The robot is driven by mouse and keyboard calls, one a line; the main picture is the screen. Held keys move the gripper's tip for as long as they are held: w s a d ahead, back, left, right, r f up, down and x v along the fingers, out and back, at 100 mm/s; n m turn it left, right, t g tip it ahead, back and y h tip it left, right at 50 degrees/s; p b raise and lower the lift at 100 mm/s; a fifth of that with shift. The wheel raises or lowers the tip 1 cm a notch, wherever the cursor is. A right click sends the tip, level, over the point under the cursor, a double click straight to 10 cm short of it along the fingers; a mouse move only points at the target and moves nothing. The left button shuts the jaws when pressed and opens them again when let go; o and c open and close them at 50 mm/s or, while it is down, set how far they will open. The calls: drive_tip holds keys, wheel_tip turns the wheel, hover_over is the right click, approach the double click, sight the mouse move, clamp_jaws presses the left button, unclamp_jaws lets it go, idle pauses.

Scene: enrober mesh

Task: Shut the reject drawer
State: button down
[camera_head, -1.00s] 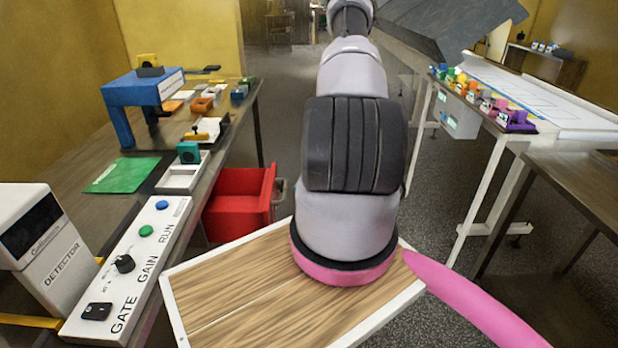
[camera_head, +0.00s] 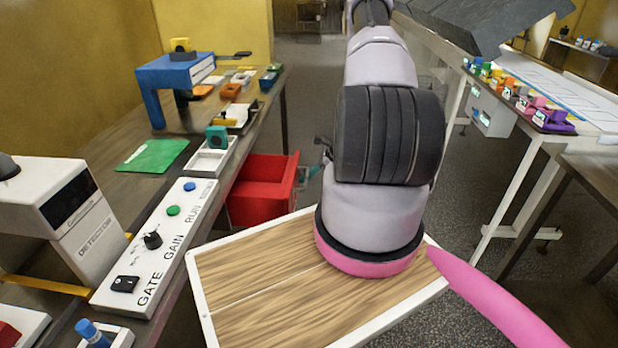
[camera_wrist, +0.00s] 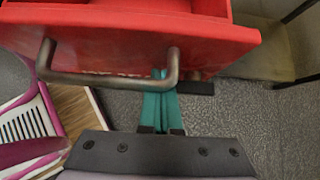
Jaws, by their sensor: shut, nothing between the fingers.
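The reject drawer (camera_head: 262,195) is a red open-topped bin standing out from under the left table, so it is open. In the wrist view its red front (camera_wrist: 140,45) fills the top, with a grey bar handle (camera_wrist: 105,78) on it. My gripper (camera_wrist: 160,74) has teal fingers pressed together with nothing between them. The fingertips are at the right end of the handle, overlapping the bar in the picture; whether they touch it I cannot tell. In the head view my gripper (camera_head: 318,168) shows partly beside the drawer's front, the rest hidden behind my arm.
The left table carries a control panel (camera_head: 160,243), a detector (camera_head: 75,215), a green sheet (camera_head: 153,155) and a blue arch (camera_head: 175,78). A conveyor bench (camera_head: 560,95) with coloured blocks stands right. Grey floor is open between them.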

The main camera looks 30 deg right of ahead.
drive_tip(key=w+a, duration=0.3)
drive_tip(key=a, duration=0.2)
drive_tip(key=w+a, duration=0.3)
drive_tip(key=a, duration=0.1)
drive_tip(key=w+a, duration=0.4)
drive_tip(key=a, duration=0.1)
drive_tip(key=shift+a, duration=0.3)
drive_tip(key=shift+w+a, duration=0.15)
drive_tip(key=shift+a, duration=0.15)
drive_tip(key=shift+a+r, duration=0.1)
